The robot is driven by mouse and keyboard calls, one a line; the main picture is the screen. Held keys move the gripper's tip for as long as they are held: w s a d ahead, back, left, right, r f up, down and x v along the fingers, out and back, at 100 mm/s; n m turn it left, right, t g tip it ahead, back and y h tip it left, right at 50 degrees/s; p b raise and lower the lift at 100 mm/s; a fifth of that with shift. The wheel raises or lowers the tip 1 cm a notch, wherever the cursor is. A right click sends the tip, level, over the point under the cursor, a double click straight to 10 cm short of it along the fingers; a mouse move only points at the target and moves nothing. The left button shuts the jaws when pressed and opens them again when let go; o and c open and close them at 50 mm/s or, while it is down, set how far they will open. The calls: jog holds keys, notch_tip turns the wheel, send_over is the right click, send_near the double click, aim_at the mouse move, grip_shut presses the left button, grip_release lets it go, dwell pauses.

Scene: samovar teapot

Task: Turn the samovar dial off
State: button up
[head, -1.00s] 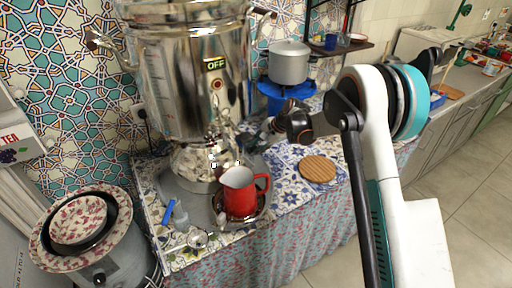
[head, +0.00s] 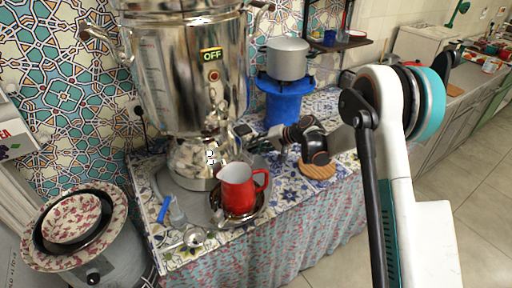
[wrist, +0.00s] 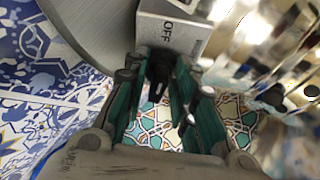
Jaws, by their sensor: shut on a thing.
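The silver samovar (head: 190,80) stands on the tiled table at centre left in the head view. Its front panel reads OFF (head: 211,55). A small grey control box (wrist: 172,32) marked OFF is at the top of the wrist view, beside the samovar's shiny side. The dark dial (wrist: 160,68) is between my fingers, partly hidden by them. My gripper (wrist: 158,88) is shut on the dial. In the head view my gripper (head: 272,134) is right of the samovar's base, small and partly hidden by my wrist; the dial's pointing direction cannot be told.
A red pitcher (head: 240,187) stands on a metal tray in front of the samovar. A grey pot (head: 287,60) sits on a blue stand (head: 284,100) behind my gripper. A wooden trivet (head: 318,171) lies below my wrist. Patterned bowls (head: 70,218) are at left.

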jog(key=shift+f+n, duration=0.1)
jog(key=shift+n, duration=0.4)
jog(key=o, duration=0.8)
jog(key=shift+d, duration=0.15)
jog(key=v, duration=1.2)
jog(key=shift+f, duration=0.1)
